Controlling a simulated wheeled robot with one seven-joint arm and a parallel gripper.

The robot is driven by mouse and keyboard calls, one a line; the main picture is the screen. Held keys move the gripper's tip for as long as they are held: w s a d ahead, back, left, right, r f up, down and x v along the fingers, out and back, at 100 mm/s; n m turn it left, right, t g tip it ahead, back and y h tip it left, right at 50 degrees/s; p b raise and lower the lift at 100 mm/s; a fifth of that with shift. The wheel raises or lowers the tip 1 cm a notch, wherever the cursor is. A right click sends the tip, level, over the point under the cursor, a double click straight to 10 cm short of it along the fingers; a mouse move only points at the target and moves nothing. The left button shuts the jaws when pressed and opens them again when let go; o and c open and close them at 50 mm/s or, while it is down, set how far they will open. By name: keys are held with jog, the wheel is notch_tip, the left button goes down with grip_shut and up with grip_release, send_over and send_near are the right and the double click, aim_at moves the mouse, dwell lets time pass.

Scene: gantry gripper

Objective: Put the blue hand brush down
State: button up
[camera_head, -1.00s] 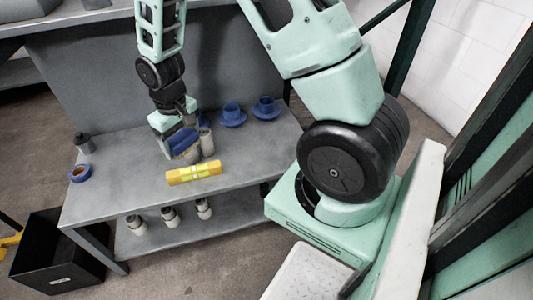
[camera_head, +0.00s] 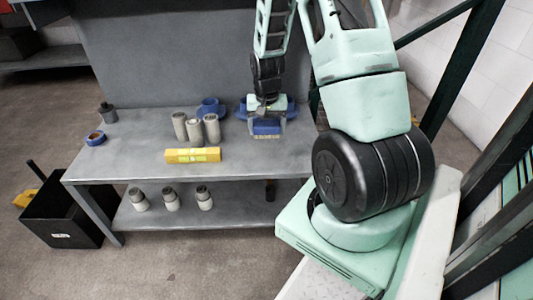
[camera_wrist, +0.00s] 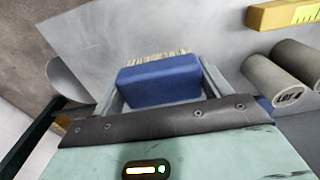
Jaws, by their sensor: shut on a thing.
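The blue hand brush (camera_head: 266,127) is between the fingers of my gripper (camera_head: 266,132), over the right part of the grey table (camera_head: 245,150). In the wrist view the brush (camera_wrist: 160,82) shows its blue block, with pale bristles pointing away from my gripper (camera_wrist: 160,85). The fingers are shut on its two ends. I cannot tell whether the bristles touch the table top.
Blue tape (camera_head: 95,138) and a dark grey object (camera_head: 107,112) are at the left. The table's front right is clear.

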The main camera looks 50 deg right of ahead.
aim_at(266, 154)
notch_tip(266, 154, down, 8)
jog(key=b, duration=0.2)
jog(key=shift+b, duration=0.3)
jog(key=shift+f, duration=0.1)
jog(key=o, duration=1.3)
